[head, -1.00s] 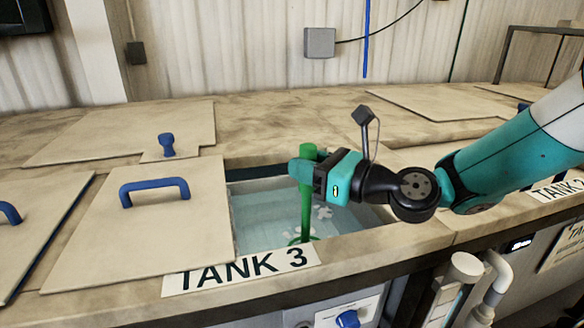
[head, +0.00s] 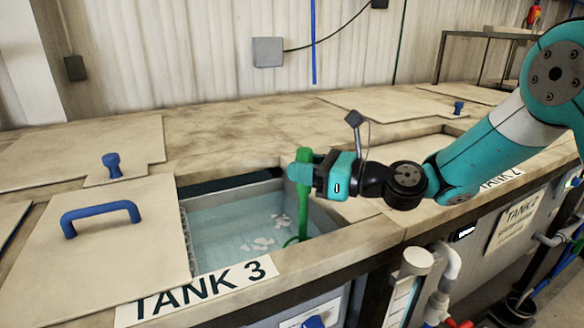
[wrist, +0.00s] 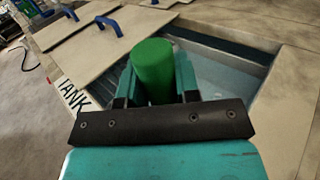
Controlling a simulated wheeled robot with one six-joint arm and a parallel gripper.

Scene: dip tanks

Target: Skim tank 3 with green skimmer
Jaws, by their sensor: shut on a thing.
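My gripper (head: 304,172) is shut on the green skimmer (head: 303,200) near the top of its upright handle. The skimmer's lower end, with a ring-like green part, is at the water near the right side of the opening of tank 3 (head: 235,225). White floating bits (head: 262,243) lie on the water just left of the skimmer. In the wrist view the green handle's top (wrist: 153,68) stands between the fingers. The TANK 3 label (head: 205,290) is on the front edge. Whether the skimmer's head is under the surface is hard to tell.
A lid with a blue handle (head: 100,215) lies left of the opening. Another lid with a blue knob (head: 111,165) lies behind it. The tank 2 lid (head: 385,220) is to the right, under my arm. A grey wall box (head: 267,52) is at the back.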

